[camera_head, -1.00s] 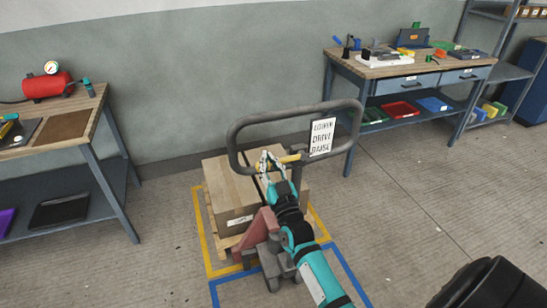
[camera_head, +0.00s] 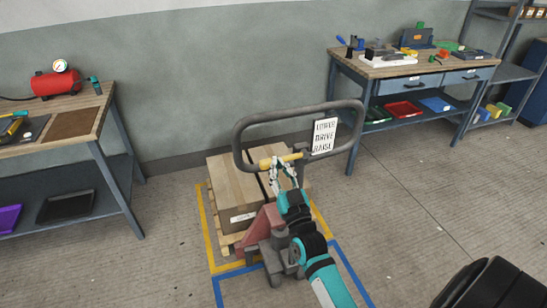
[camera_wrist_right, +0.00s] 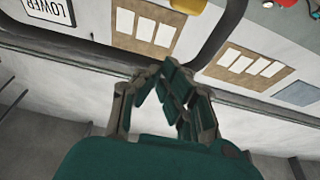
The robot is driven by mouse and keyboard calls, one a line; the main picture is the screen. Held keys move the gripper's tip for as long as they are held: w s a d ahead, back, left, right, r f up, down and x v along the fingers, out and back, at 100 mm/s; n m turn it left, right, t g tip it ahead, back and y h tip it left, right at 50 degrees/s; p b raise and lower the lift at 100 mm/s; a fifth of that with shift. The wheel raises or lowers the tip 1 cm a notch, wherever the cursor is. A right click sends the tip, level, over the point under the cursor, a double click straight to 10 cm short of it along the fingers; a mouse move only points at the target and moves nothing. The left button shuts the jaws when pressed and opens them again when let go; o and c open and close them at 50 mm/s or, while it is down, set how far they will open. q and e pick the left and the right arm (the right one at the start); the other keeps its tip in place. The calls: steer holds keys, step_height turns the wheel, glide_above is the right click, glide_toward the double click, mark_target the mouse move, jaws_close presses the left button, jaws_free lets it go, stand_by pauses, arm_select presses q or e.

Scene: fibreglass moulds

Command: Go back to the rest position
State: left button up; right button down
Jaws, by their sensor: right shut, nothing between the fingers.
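My right gripper (camera_head: 282,165) is in the middle of the head view, just below and in front of the yellow lever (camera_head: 280,161) on the pallet jack handle. Its fingers are shut and empty; whether they touch the lever is hard to tell. In the right wrist view the fingers (camera_wrist_right: 172,72) come together with nothing between them. The handle (camera_head: 238,128) is a dark loop with a white sign (camera_head: 324,136) reading LOWER, DRIVE, RAISE. The sign shows upside down in the wrist view (camera_wrist_right: 48,11). My left gripper is not in view.
The pallet jack (camera_head: 266,222) stands at a pallet with a cardboard box (camera_head: 232,190) inside yellow and blue floor lines. Workbenches stand at left (camera_head: 98,120) and at back right (camera_head: 345,66).

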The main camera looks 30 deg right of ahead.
steer(key=shift+b+v, duration=0.35)
steer(key=shift+v, duration=1.6)
